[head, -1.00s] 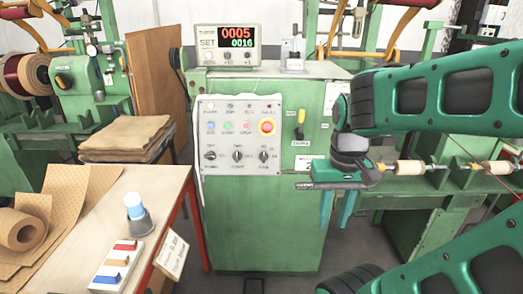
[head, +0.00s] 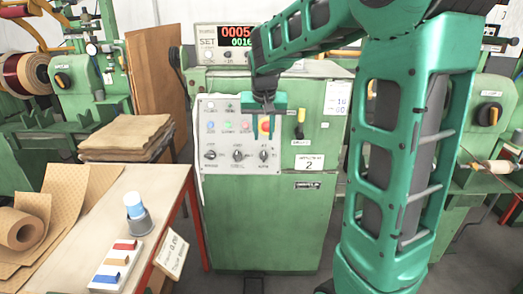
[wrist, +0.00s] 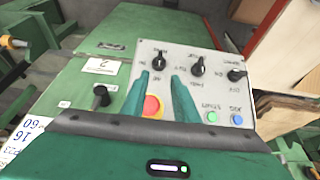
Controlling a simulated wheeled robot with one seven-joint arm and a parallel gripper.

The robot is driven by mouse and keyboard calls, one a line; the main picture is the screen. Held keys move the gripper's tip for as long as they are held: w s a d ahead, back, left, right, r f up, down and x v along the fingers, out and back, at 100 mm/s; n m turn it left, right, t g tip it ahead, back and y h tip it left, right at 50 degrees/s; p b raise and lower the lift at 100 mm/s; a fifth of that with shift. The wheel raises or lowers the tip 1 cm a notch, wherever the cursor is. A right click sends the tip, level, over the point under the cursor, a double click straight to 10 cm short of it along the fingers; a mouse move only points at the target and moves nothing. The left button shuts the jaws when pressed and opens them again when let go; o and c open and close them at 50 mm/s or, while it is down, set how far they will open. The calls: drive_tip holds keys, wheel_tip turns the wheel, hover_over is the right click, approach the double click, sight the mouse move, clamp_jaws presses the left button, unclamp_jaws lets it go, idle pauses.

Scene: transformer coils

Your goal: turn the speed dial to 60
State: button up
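The green cabinet's grey control panel (head: 222,170) carries a row of three black knobs: left (head: 209,155), middle (head: 237,156) and right (head: 263,155). Their lettering is too small to tell which is the speed dial or its setting. My gripper (head: 264,132) is in front of the panel's right part, with its fingers pointing down. In the wrist view my gripper (wrist: 160,76) is open and empty. The red stop button (wrist: 151,106) shows between its fingers. The right knob (wrist: 159,59) lies just beyond the fingertips; contact is not visible.
A counter display (head: 236,36) sits on the cabinet, partly behind my arm. A wooden table (head: 150,195) with a small cup and coloured blocks stands at the left.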

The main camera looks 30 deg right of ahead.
sight(264, 152)
drive_tip(key=x, duration=0.8)
drive_tip(key=shift+f, duration=0.1)
drive_tip(key=shift+c, duration=0.6)
drive_tip(key=shift+s, duration=0.15)
clamp_jaws()
